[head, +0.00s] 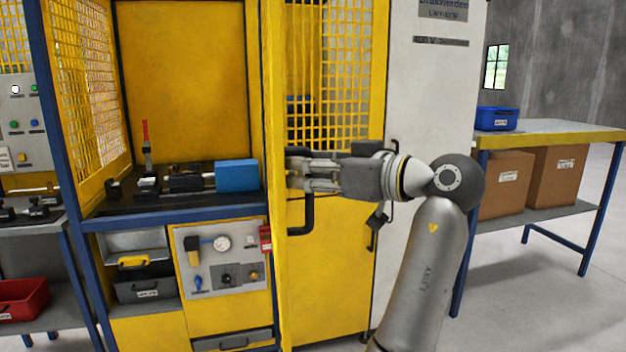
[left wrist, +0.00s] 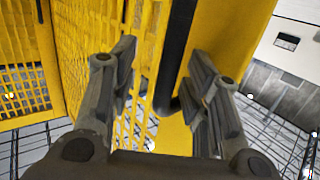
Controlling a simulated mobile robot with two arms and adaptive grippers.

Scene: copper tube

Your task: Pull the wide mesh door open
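The yellow door (head: 275,120) shows nearly edge-on in the head view, and the cabinet bay to its left is exposed. Its black bar handle (head: 307,215) is on the right-hand face, partly hidden by my left gripper (head: 300,172). In the left wrist view the door's yellow frame (left wrist: 235,25) and mesh lie ahead, and the dark handle (left wrist: 177,50) runs between the spread fingers of my left gripper (left wrist: 163,90). The fingers are open; I cannot tell whether either touches the handle. My right gripper is in neither view.
A yellow mesh panel (head: 332,70) and a white cabinet (head: 430,100) stand behind my arm. A blue block (head: 237,176) sits on the bay's worktop. At right is a table (head: 560,130) with a blue bin (head: 497,118) and cardboard boxes underneath. Open floor lies at lower right.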

